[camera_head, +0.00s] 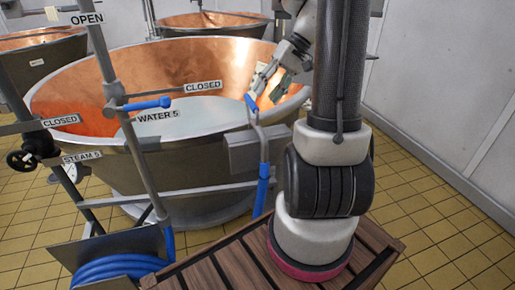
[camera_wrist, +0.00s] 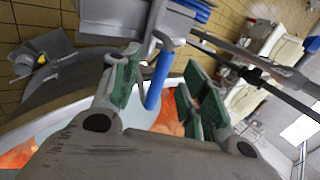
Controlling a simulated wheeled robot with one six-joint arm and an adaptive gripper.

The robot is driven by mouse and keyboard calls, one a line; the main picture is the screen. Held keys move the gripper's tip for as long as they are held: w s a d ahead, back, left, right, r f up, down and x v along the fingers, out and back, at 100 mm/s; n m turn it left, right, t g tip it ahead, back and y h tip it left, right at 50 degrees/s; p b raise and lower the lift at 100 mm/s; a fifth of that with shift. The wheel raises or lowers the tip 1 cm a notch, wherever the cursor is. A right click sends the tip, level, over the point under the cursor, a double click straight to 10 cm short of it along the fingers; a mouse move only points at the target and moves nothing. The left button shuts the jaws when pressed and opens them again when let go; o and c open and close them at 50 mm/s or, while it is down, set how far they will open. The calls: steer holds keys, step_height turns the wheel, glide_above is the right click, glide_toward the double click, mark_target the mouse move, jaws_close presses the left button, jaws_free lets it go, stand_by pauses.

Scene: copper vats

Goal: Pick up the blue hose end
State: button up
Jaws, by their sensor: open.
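The blue hose end (camera_head: 251,103) is a short blue tip on a thin grey pipe. It stands at the near right rim of the large copper vat (camera_head: 150,85), with blue hose (camera_head: 263,185) running down below a grey bracket. My gripper (camera_head: 270,86) is open, just above and right of the tip in the head view. In the wrist view my gripper (camera_wrist: 163,70) shows green pads spread apart. A blue cylinder (camera_wrist: 157,80) and a curved grey pipe appear between them. I cannot tell whether the pads touch it, and nothing is visibly gripped.
A grey bracket plate (camera_head: 255,148) is fixed by the vat's right rim. Pipes and a blue-handled valve (camera_head: 150,104) stand left. Coiled blue hose (camera_head: 115,268) hangs at lower left. Tiled floor (camera_head: 430,215) is clear at right, beside a wall.

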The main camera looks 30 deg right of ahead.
mark_target(254, 106)
steer(key=x, duration=0.4)
steer(key=w+x, duration=0.1)
steer(key=x, duration=0.2)
steer(key=shift+a+r, duration=0.2)
steer(key=shift+s, duration=0.1)
jaws_close()
